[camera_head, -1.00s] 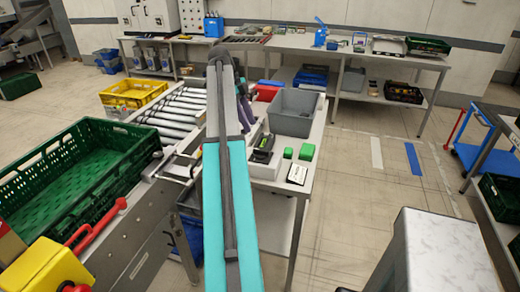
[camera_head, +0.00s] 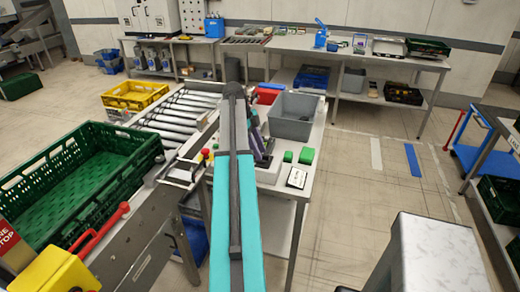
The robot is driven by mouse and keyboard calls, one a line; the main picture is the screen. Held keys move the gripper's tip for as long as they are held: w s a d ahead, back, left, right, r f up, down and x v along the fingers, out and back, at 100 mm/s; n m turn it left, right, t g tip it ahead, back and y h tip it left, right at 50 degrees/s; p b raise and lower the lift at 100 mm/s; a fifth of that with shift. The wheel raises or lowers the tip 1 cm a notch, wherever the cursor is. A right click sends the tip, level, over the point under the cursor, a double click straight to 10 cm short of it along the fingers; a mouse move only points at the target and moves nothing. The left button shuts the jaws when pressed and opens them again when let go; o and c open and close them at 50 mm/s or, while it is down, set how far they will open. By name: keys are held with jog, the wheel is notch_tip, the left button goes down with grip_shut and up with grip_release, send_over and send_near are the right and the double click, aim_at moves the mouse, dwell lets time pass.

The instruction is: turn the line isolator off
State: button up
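The line isolator looks to be the yellow box (camera_head: 52,272) at the lower left, with a long red lever handle (camera_head: 100,232) angled up to the right. A partly cut-off red sign (camera_head: 10,240) reading "NE" and "TOP" stands beside it. My arm reaches away from me through the middle, well to the right of the lever. My gripper (camera_head: 260,137) is mostly hidden behind the arm link; only dark and purple parts show, above the side table. Its fingers cannot be made out. It is apart from the isolator.
A green crate (camera_head: 128,141) sits on the conveyor behind the lever. A yellow crate (camera_head: 134,104) is at the rollers' far end. The side table (camera_head: 302,205) carries a grey bin (camera_head: 292,128) and small green blocks. A stool (camera_head: 430,235) stands right.

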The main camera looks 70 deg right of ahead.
jog(key=shift+s+f, duration=0.15)
jog(key=shift+f, duration=0.2)
grip_shut()
